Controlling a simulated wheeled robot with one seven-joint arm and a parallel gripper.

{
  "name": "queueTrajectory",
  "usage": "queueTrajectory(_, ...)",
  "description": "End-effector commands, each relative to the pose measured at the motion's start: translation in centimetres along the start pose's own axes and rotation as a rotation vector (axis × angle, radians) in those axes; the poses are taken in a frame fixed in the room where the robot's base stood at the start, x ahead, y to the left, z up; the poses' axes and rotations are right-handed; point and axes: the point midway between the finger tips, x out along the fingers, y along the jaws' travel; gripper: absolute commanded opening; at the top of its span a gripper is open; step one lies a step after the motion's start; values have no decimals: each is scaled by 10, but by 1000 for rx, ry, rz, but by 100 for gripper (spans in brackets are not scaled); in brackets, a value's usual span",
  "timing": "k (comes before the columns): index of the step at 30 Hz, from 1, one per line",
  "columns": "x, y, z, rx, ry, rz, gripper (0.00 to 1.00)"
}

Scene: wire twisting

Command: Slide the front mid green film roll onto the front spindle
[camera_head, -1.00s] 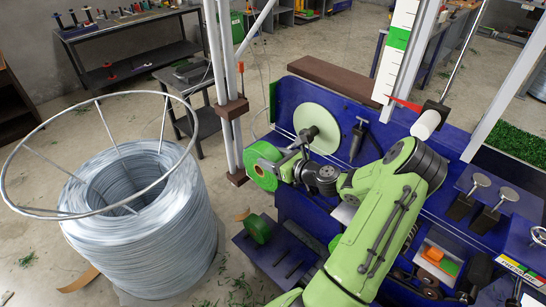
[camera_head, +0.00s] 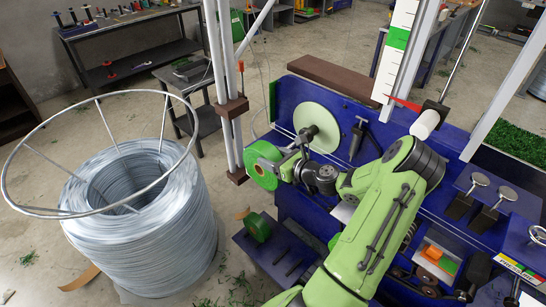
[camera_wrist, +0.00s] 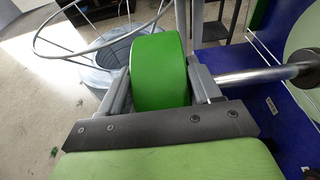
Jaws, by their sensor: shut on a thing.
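A green film roll (camera_head: 262,165) is held upright by my gripper (camera_head: 272,164) at the left end of the blue machine. In the wrist view the roll (camera_wrist: 160,72) sits between the two grey fingers, which are shut on its sides. A metal spindle (camera_wrist: 250,76) runs to the right of the right finger, up to a dark round collar (camera_wrist: 304,68). The spindle's near end is close to that finger and partly hidden by it. I cannot tell whether the roll's hole is on the spindle.
A second green roll (camera_head: 258,227) stands on a low dark rack with bars. A large wire coil (camera_head: 140,225) under a metal ring is at the left. Upright posts (camera_head: 228,110) stand behind the roll. A pale green disc (camera_head: 317,122) is on the machine.

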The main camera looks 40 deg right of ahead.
Motion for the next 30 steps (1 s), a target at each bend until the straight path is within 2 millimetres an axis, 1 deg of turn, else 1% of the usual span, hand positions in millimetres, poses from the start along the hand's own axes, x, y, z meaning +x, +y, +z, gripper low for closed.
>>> queueTrajectory(8,0,0,3,-1,-5,0,0)
queueTrajectory(18,0,0,2,-1,-5,0,0)
queueTrajectory(30,0,-9,3,0,-6,0,0)
